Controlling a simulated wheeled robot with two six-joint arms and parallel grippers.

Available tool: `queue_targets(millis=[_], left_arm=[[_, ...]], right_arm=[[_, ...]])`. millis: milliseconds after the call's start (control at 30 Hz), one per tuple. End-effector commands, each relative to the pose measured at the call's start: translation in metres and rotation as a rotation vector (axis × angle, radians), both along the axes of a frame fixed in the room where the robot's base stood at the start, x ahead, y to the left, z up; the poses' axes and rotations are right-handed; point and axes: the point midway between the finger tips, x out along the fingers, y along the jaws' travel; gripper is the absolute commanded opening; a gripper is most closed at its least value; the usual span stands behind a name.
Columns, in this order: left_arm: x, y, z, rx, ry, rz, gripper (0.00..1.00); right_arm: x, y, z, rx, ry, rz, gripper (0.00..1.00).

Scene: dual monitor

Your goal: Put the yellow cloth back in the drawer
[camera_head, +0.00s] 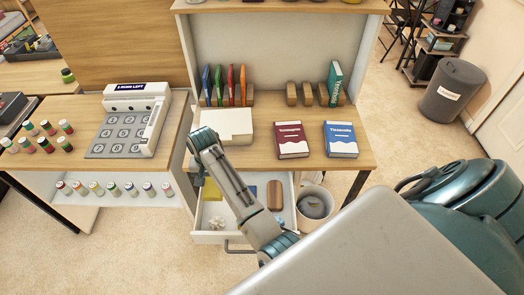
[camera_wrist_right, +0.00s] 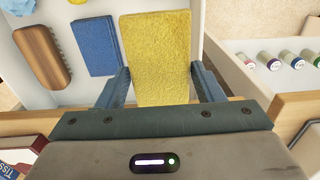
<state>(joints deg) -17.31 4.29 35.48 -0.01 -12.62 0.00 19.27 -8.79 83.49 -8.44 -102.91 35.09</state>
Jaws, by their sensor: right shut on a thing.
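The yellow cloth (camera_wrist_right: 158,45), a flat rectangle, sits between the two fingers of my right gripper (camera_wrist_right: 161,80), which is shut on it. In the head view the cloth (camera_head: 212,190) shows at the left inside of the open drawer (camera_head: 209,238). My right forearm reaches across the desk front, and its gripper (camera_head: 197,178) is partly hidden behind the wrist at the drawer's back left. I cannot tell whether the cloth touches the drawer floor. My left gripper is not in view.
The drawer holds a blue cloth (camera_wrist_right: 92,45), a wooden brush (camera_wrist_right: 42,57) and a crumpled item (camera_head: 217,223). On the desk lie a red book (camera_head: 291,140), a blue book (camera_head: 341,139) and a cream box (camera_head: 228,125).

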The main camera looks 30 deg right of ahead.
Motion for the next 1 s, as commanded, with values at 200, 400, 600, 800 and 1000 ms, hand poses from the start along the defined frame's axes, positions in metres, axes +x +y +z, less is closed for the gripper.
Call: queue_targets(millis=[200,400,600,800,1000], left_arm=[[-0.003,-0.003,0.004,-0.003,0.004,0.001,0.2],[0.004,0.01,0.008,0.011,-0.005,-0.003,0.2],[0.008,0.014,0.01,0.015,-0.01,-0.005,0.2],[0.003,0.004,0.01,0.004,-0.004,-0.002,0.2],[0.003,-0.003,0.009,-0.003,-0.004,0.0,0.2]], right_arm=[[-0.001,0.0,-0.025,0.001,0.004,0.001,0.43],[0.0,0.0,-0.054,0.0,0.001,0.0,0.43],[-0.001,0.0,-0.078,-0.001,0.003,0.0,0.43],[0.0,0.0,-0.1,0.001,0.001,0.0,0.43],[0.0,0.0,-0.1,0.001,-0.001,0.0,0.43]])
